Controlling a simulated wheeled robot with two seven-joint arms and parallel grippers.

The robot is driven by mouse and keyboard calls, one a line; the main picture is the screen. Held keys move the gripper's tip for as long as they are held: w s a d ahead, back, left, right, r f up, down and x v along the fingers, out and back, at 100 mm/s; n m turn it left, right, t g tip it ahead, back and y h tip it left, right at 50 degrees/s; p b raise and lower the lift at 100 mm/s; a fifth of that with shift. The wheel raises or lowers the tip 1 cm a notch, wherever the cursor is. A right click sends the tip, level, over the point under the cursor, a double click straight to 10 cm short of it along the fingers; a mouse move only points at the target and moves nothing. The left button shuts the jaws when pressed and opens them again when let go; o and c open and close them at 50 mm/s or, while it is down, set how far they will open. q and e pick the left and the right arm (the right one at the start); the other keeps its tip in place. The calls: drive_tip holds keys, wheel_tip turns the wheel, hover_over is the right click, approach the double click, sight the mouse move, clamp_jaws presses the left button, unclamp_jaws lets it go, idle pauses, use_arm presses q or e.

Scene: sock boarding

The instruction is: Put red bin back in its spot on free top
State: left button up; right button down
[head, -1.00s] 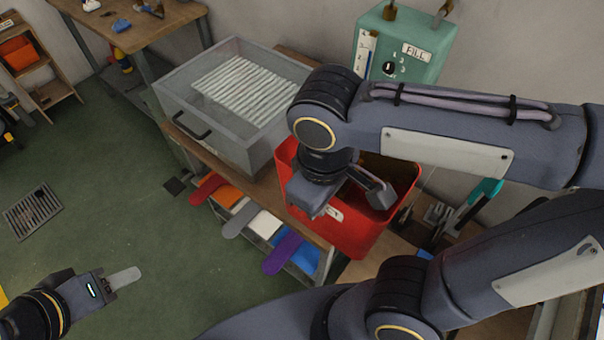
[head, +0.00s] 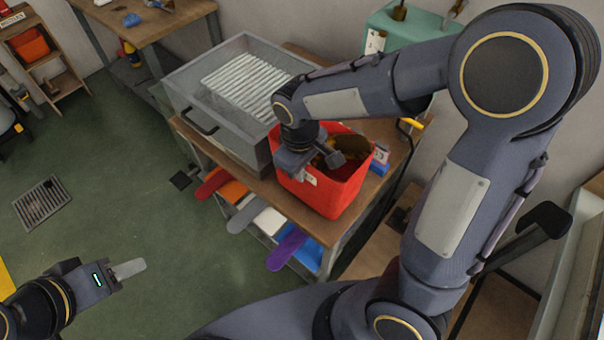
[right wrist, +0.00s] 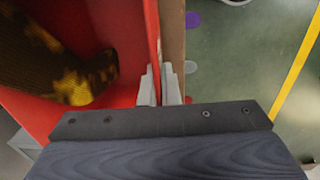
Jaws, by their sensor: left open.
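The red bin (head: 325,190) stands upright on, or just above, the wooden top (head: 285,203), right of the grey glass-lidded box. A dark brown and yellow cloth-like item (head: 350,150) lies inside it; it also shows in the right wrist view (right wrist: 60,65). My right gripper (head: 318,163) is at the bin's rim. In the right wrist view its fingers (right wrist: 161,85) are close together with the red bin wall (right wrist: 152,40) between them. My left gripper (head: 132,267) is open and empty over the floor at lower left. The bin's underside is hidden.
The grey box (head: 225,125) with white ribbing is close left of the bin. A blue object (head: 380,168) sits close right of it. The green machine (head: 415,30) stands behind. Coloured sock-shaped boards (head: 285,250) stick out below the top's front edge.

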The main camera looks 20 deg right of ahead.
drive_tip(key=shift+f, duration=1.05)
drive_tip(key=shift+f, duration=0.15)
drive_tip(key=c, duration=1.7)
unclamp_jaws()
drive_tip(key=shift+s, duration=0.1)
